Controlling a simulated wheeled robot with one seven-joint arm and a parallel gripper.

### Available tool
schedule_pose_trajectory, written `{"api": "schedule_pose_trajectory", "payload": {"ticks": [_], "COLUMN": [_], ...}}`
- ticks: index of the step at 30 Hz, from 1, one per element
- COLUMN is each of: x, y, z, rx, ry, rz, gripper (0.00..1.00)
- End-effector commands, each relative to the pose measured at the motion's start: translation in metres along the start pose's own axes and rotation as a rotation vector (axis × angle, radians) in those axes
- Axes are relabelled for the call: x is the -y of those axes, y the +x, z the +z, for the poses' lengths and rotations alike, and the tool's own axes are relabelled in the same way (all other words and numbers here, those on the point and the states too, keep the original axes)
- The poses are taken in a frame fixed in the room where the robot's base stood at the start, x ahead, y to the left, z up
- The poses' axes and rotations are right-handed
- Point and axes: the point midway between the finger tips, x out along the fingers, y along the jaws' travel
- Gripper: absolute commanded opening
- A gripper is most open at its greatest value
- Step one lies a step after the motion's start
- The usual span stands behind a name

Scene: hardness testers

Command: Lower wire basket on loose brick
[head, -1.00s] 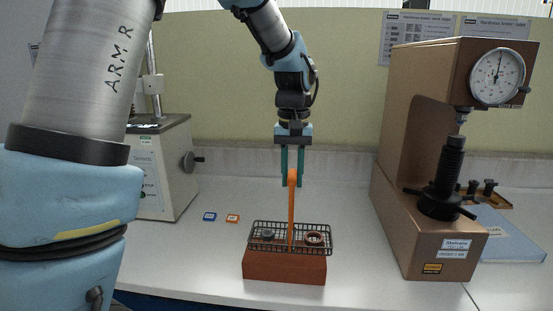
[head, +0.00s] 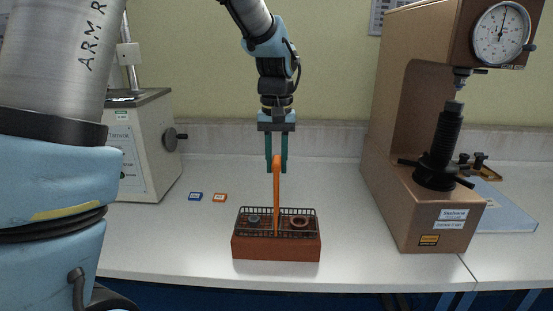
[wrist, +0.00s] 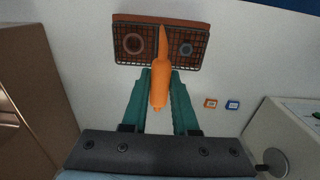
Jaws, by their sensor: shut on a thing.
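The wire basket (head: 247,226) is a dark mesh tray with a tall orange handle (head: 277,195). My gripper (head: 276,163) is shut on the upper part of the handle, and the handle also shows between the fingers in the wrist view (wrist: 159,88). The loose brick (head: 276,249) is red-brown and lies on the bench directly under the basket. The basket looks level and at the brick's top face; I cannot tell whether they touch. In the wrist view the brick's edge (wrist: 160,19) shows beyond the basket.
A brown hardness tester (head: 430,215) with a dial stands at the right, with a blue-grey plate (head: 505,210) beside it. A grey tester (head: 145,150) stands at the left. Small blue (head: 195,197) and orange (head: 219,198) tiles lie left of the brick.

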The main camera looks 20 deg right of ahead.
Motion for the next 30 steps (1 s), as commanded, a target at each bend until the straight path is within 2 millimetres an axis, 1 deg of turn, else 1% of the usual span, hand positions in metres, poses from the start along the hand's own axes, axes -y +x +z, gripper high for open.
{"api": "schedule_pose_trajectory", "payload": {"ticks": [8,22,23,30], "x": [-0.0002,-0.0001,-0.0002,-0.0001], "y": [-0.0014,0.0063,0.0063,0.0061], "z": [-0.0003,-0.0003,-0.0003,-0.0001], "rx": [-0.002,-0.001,-0.002,-0.001], "ry": [0.0,0.0,0.0,0.0], "rz": [0.001,0.0,0.001,0.0], "gripper": [0.0,0.0,0.28,0.55]}}
